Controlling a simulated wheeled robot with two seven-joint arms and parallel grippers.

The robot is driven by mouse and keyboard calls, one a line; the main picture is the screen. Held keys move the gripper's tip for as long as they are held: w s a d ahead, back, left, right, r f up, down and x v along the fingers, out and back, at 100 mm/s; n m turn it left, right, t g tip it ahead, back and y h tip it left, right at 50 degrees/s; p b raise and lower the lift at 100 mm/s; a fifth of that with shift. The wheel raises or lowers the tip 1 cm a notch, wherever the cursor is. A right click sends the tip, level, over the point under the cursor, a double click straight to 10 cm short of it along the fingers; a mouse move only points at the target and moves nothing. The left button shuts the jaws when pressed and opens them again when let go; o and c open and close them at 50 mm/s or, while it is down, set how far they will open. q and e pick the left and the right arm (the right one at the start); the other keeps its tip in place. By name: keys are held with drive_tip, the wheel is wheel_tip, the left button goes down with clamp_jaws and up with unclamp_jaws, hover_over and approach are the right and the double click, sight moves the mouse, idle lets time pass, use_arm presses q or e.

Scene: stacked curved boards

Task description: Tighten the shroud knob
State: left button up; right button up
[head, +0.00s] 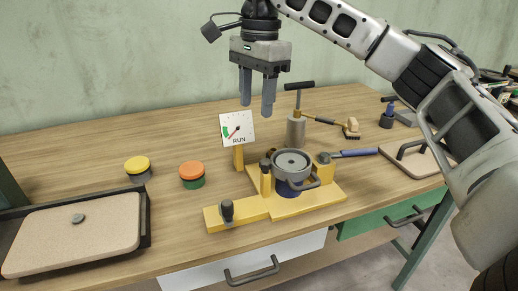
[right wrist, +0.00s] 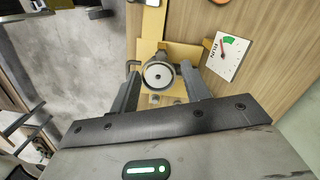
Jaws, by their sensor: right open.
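A yellow fixture (head: 320,198) stands on the wooden table. A small dark knob (head: 227,210) stands upright at the fixture's front left end; I cannot tell which part is the shroud knob. My right gripper (head: 257,106) is open and empty, pointing down, well above the fixture and behind it to the left. In the right wrist view the grey round part (right wrist: 159,75) shows between the fingers. My left gripper is not in view.
A RUN gauge sign (head: 237,129) stands behind the fixture. A grey cylinder with a T-handle (head: 296,130) and a brush (head: 351,128) are behind it. Yellow (head: 137,166) and orange-topped (head: 192,172) pots and a tray (head: 147,213) are left. Table between them is clear.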

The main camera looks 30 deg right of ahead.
drive_tip(key=d+r, duration=0.1)
drive_tip(key=d, duration=0.1)
drive_tip(key=b, duration=0.3)
hover_over(266, 161)
wheel_tip(266, 161, down, 6)
drive_tip(key=f, duration=0.1)
drive_tip(key=shift+h, duration=0.4)
wheel_tip(266, 161, down, 8)
drive_tip(key=shift+f+b, duration=0.1)
drive_tip(key=shift+b, duration=0.3)
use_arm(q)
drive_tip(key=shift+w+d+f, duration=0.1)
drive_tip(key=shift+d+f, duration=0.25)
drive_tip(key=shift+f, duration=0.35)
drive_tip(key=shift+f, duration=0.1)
use_arm(e)
drive_tip(key=shift+c, duration=0.4)
drive_tip(key=c, duration=0.9)
